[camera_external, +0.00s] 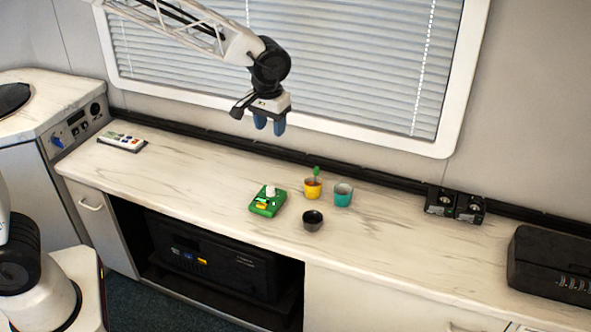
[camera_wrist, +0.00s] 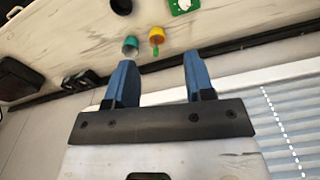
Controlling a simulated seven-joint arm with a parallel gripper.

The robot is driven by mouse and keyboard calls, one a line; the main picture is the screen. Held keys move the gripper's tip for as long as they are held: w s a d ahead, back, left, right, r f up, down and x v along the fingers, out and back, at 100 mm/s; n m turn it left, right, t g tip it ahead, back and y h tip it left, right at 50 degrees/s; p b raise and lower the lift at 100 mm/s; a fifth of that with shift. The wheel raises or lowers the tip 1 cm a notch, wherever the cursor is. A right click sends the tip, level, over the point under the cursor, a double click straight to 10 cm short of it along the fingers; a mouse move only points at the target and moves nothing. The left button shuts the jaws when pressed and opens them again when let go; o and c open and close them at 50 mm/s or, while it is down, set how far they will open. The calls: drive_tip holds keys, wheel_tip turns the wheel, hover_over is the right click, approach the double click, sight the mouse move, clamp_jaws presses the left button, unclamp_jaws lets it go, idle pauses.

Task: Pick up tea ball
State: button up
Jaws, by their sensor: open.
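A green piece (camera_external: 316,172) sticks up out of a yellow cup (camera_external: 313,189); it may be the top of the tea ball, whose lower part would be hidden inside. The green piece (camera_wrist: 156,51) and yellow cup (camera_wrist: 157,35) also show in the wrist view, beyond the gap between my fingers. My gripper (camera_external: 269,127) is open and empty, high above the counter, to the left of the yellow cup in the external view. Its two blue fingers are spread apart in the wrist view (camera_wrist: 158,58).
A teal cup (camera_external: 343,195) stands right of the yellow cup, and a dark cup (camera_external: 313,221) stands in front. A green box (camera_external: 267,204) with a white top piece lies left. A remote (camera_external: 122,142) and black devices (camera_external: 455,206) are farther off. The window (camera_external: 340,70) is behind my gripper.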

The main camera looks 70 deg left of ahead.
drive_tip(key=w+a+f+n, duration=0.2)
drive_tip(key=w+a+f, duration=0.1)
drive_tip(key=w+f, duration=0.55)
drive_tip(key=n+g, duration=0.1)
drive_tip(key=n, duration=0.1)
hover_over(317, 168)
drive_tip(key=f, duration=0.9)
drive_tip(key=shift+w+f, duration=0.25)
drive_tip(key=shift+f, duration=0.15)
drive_tip(key=shift+f, duration=0.1)
drive_tip(key=shift+s+f, duration=0.1)
drive_tip(key=shift+f, duration=1.05)
drive_tip(key=shift+f, duration=0.15)
drive_tip(key=shift+s+a+f, duration=0.1)
drive_tip(key=shift+f, duration=1.15)
drive_tip(key=shift+s+a+f, duration=0.1)
drive_tip(key=shift+f, duration=1.1)
drive_tip(key=shift+c, duration=0.5)
clamp_jaws()
